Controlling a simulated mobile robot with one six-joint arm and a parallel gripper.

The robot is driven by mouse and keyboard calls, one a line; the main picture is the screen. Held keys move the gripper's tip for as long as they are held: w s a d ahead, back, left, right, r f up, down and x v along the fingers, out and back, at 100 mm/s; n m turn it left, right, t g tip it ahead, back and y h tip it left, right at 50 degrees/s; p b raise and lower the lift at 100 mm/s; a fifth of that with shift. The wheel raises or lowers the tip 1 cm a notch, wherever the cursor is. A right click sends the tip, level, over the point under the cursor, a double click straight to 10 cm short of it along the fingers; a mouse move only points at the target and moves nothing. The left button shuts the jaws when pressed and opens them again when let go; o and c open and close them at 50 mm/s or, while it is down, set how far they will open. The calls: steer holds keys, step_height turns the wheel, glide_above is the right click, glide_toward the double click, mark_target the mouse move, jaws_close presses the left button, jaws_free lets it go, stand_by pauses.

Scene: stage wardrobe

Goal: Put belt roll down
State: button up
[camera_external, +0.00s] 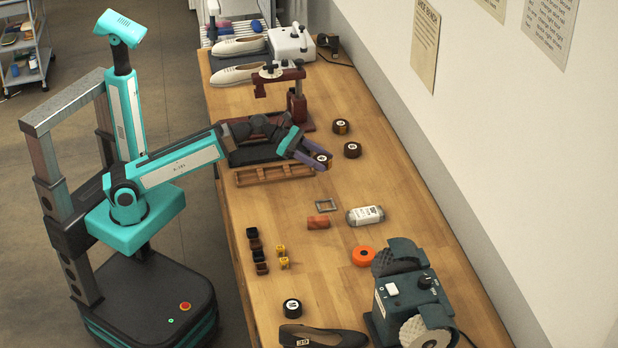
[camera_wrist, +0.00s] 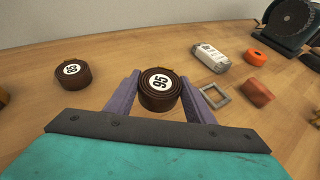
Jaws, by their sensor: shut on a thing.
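My gripper (camera_external: 306,151) is shut on a dark brown belt roll (camera_external: 323,161) with a white round label. In the wrist view, the roll (camera_wrist: 159,93) sits upright between the purple fingers of my gripper (camera_wrist: 158,100), its label reading 95. The roll is over the workbench, right of the wooden tray's end; whether its underside touches the wood I cannot tell. A similar labelled roll (camera_wrist: 72,75) stands to the left in the wrist view. In the external view, two other rolls stand beyond my gripper, a nearer one (camera_external: 352,150) and a farther one (camera_external: 341,127).
A wooden slotted tray (camera_external: 275,175) lies by my gripper. A dark red press (camera_external: 297,105) stands behind it. Bare wood (camera_external: 345,185) lies between.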

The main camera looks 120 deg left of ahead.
steer(key=shift+w+a+r+p, duration=0.15)
steer(key=shift+w+a+p, duration=0.25)
steer(key=shift+p, duration=2.8)
steer(key=p, duration=0.3)
steer(key=shift+w, duration=0.2)
steer(key=shift+w+a+f, duration=0.15)
steer(key=shift+w+f, duration=0.05)
steer(key=shift+f, duration=0.05)
steer(key=p, duration=0.1)
glide_above(362, 176)
steer(key=shift+f, duration=0.65)
steer(key=shift+f, duration=1.8)
steer(key=shift+f, duration=0.15)
steer(key=o, duration=1.1)
